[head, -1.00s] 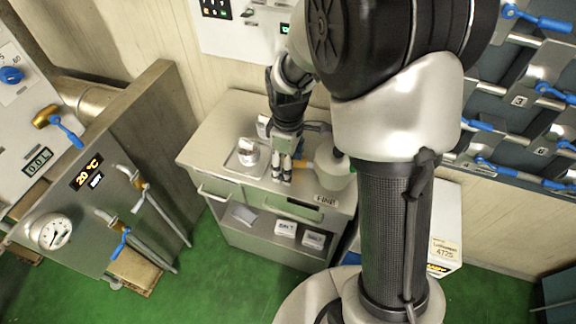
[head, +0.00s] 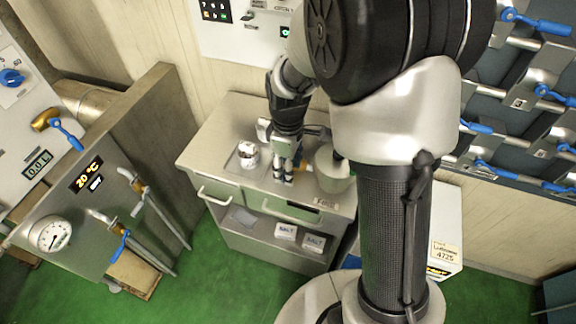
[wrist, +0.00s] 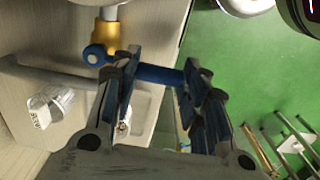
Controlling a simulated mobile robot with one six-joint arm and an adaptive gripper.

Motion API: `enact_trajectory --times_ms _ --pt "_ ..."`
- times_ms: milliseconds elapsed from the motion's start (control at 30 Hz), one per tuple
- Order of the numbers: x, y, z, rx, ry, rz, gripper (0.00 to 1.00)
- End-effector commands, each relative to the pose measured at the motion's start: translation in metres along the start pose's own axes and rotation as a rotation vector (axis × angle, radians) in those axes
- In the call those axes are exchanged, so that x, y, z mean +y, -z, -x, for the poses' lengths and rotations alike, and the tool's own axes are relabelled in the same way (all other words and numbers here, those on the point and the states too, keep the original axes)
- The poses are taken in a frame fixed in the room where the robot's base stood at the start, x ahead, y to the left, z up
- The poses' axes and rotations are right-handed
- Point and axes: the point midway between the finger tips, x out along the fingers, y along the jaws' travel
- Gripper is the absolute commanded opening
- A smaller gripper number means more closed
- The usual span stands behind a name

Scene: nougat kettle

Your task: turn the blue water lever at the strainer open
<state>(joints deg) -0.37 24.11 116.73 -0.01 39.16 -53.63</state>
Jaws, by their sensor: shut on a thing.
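The strainer (head: 333,172) is a pale, rounded vessel on the counter in the head view, just right of my gripper (head: 284,172). In the wrist view its brass valve (wrist: 108,38) shows at the upper left. The blue water lever (wrist: 160,74) runs from a round blue pivot (wrist: 95,55) beside the brass to between my fingers. My gripper (wrist: 160,85) is shut on the lever. In the head view a bit of blue shows right of the fingers; the fingers and arm hide most of the lever.
A jar (head: 248,153) stands on the counter left of my gripper; it also shows in the wrist view (wrist: 50,105). A panel (head: 120,175) with gauge and other blue levers stands left. Blue-levered pipes line the right wall. Green floor (head: 215,285) is open in front.

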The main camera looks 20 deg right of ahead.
Motion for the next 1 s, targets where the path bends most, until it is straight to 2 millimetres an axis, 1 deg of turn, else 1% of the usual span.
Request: enact_trajectory --times_ms 33,233,467,667,867,1000 --pt "0.0 0.0 0.0 0.0 0.0 0.0 0.14" --pt "0.0 0.0 0.0 0.0 0.0 0.0 0.0" --pt "0.0 0.001 0.0 0.0 0.0 -0.01 0.0" --pt "0.0 0.006 0.001 -0.001 0.001 -0.077 0.0" --pt "0.001 0.017 0.002 -0.001 0.001 -0.217 0.0" --pt "0.003 0.027 0.002 -0.001 0.001 -0.345 0.0"
